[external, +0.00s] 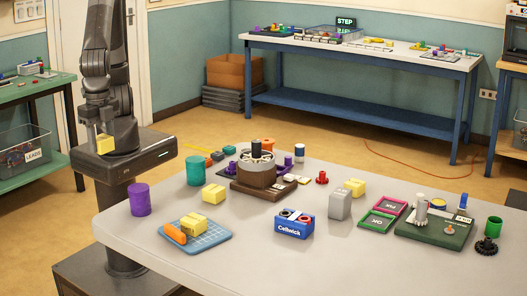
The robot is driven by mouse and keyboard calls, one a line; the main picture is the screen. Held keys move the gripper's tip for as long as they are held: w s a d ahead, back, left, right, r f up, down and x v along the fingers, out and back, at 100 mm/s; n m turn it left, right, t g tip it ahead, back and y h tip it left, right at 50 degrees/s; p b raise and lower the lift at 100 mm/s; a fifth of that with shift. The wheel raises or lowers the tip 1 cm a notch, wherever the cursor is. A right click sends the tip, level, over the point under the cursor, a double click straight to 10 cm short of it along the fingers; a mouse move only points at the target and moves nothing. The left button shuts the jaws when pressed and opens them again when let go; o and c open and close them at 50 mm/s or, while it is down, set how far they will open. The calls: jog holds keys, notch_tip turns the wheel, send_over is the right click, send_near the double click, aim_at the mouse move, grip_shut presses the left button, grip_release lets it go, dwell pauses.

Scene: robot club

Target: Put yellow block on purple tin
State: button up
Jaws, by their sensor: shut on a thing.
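My gripper (103,137) points down at the left and is shut on a yellow block (106,147). The block is held in the air, up and to the left of the purple tin (140,200) in the picture, apart from it. The purple tin is an upright cylinder at the left end of the grey table, and its top looks bare. Other yellow blocks rest on the table: one (213,194) behind the blue tray, one (194,223) on that tray, and one (355,187) right of the grey box.
A green tin (195,170) stands behind the purple tin. A blue gridded tray (214,241) with an orange item lies in front. A brown round device (258,188), a blue box (294,225) and a grey box (340,205) fill the middle. The table's front left is clear.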

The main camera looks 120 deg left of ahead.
jog(key=s, duration=0.3)
send_over(138, 187)
notch_tip(138, 187, down, 7)
jog(key=shift+w+f, duration=0.1)
jog(key=shift+w, duration=0.05)
jog(key=shift+f, duration=1.9)
jog(key=shift+f, duration=0.1)
jog(key=o, duration=1)
